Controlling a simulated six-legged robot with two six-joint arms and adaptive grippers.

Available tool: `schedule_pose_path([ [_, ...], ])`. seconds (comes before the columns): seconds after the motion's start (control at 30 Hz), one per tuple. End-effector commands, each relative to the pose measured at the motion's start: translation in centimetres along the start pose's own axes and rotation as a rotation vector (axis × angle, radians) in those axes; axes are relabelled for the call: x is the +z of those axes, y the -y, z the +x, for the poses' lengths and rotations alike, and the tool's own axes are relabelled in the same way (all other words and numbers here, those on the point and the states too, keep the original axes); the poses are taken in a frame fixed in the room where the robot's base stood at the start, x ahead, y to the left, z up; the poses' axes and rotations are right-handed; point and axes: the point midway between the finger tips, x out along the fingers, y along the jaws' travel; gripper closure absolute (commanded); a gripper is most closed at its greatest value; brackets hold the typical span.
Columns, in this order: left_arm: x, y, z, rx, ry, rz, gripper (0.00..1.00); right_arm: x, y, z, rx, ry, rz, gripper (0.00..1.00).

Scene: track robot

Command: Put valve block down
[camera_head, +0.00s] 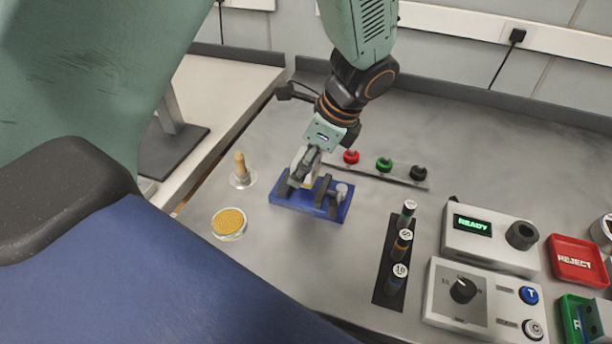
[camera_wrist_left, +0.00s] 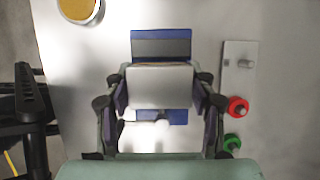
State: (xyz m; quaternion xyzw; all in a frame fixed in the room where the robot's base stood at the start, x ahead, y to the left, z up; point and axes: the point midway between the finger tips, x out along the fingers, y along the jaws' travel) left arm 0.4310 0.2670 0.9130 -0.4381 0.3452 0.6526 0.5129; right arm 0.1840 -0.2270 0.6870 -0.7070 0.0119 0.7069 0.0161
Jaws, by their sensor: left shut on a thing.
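The valve block (camera_wrist_left: 160,86) is a pale grey block between the two fingers of my left gripper (camera_wrist_left: 160,100). In the head view only a light part of the valve block (camera_head: 308,176) shows; the fingers hide the rest. My left gripper (camera_head: 308,180) is shut on it, pointing down over a blue fixture (camera_head: 316,207) with dark upright parts. The fixture also shows beneath the block in the left wrist view (camera_wrist_left: 161,35). I cannot tell whether the block touches the fixture or is just above it. My right gripper is not in view.
Left of the fixture stand a wooden-handled tool (camera_head: 241,172) and a round dish of yellow material (camera_head: 229,223). Behind is a strip with red, green and black knobs (camera_head: 384,165). To the right are a black rack (camera_head: 385,285) of cylinders, control boxes (camera_head: 490,238) and a red reject tray (camera_head: 577,272).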

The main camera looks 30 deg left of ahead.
Motion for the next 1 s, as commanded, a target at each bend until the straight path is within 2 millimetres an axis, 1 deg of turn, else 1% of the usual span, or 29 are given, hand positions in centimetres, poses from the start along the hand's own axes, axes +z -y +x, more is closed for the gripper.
schedule_pose_path([
  [0.23,-1.2,0.1,3.0,0.002,0.000,0.001,0.88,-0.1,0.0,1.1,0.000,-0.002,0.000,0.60],
  [0.6,-1.4,0.3,3.3,0.001,-0.001,0.000,0.88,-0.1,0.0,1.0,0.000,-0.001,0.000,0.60],
  [0.63,-1.4,0.3,3.3,0.001,-0.001,0.000,0.42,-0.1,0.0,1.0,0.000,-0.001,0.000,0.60],
  [0.87,-1.4,0.3,3.3,0.001,-0.001,0.000,0.23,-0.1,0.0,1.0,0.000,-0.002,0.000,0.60],
  [0.9,-1.4,0.3,3.3,0.001,-0.001,0.000,0.21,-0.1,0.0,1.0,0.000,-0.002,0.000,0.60],
  [1.0,-1.4,0.3,3.3,0.001,-0.001,0.000,0.21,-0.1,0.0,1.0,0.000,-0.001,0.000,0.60],
])
